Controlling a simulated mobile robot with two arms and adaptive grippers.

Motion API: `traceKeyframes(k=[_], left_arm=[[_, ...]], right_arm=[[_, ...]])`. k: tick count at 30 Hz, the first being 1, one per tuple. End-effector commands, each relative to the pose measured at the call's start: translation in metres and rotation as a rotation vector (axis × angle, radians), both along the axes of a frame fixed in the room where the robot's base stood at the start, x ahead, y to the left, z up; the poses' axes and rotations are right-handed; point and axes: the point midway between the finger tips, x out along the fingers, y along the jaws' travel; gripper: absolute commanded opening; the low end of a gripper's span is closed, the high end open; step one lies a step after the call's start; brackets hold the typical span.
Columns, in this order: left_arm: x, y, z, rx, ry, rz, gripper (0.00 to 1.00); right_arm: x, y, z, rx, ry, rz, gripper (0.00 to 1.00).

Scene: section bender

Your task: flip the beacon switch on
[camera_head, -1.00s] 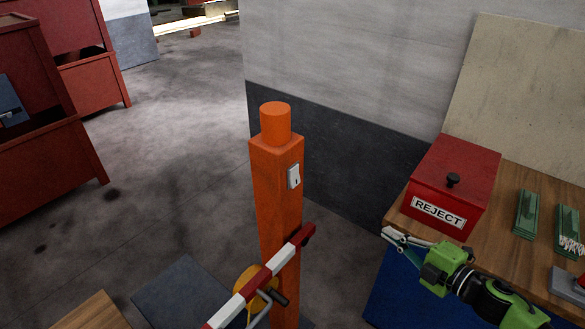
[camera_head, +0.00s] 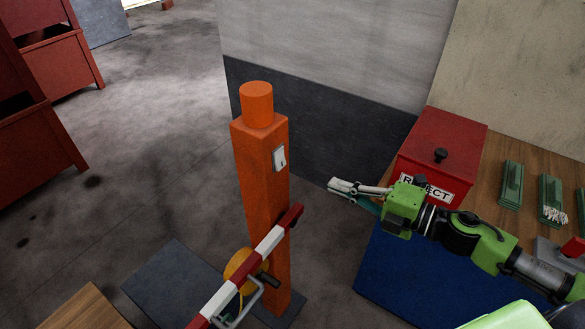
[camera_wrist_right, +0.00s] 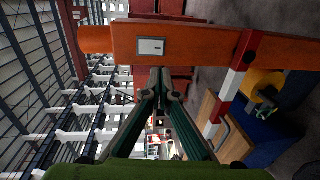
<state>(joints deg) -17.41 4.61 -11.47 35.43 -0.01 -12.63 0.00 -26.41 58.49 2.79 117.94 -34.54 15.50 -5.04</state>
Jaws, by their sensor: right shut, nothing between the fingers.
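The beacon switch (camera_head: 279,158) is a small white rocker plate on the upper side of an orange post (camera_head: 262,190). An orange cylindrical beacon (camera_head: 256,104) caps the post and looks unlit. My right gripper (camera_head: 331,186) is shut and empty, to the right of the post and a little lower than the switch in the head view, with a gap between. In the right wrist view the switch (camera_wrist_right: 151,46) shows beyond the fingertips (camera_wrist_right: 159,72), on the post that crosses the picture. My left gripper is not in view.
A red and white barrier arm (camera_head: 250,262) with a yellow disc (camera_head: 240,268) is at the post's lower part. A red REJECT box (camera_head: 447,145) and green trays (camera_head: 511,185) sit on the wooden bench at right. A grey wall (camera_head: 320,50) stands behind.

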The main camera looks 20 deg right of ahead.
Motion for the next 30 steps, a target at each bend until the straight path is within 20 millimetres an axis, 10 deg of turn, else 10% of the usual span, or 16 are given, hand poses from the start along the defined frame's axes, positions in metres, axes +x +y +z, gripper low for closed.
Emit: traceKeyframes(k=[30], left_arm=[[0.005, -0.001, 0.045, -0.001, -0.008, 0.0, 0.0]], right_arm=[[0.091, 0.07, -0.011, 0.0, -0.001, -0.001, 0.0]])
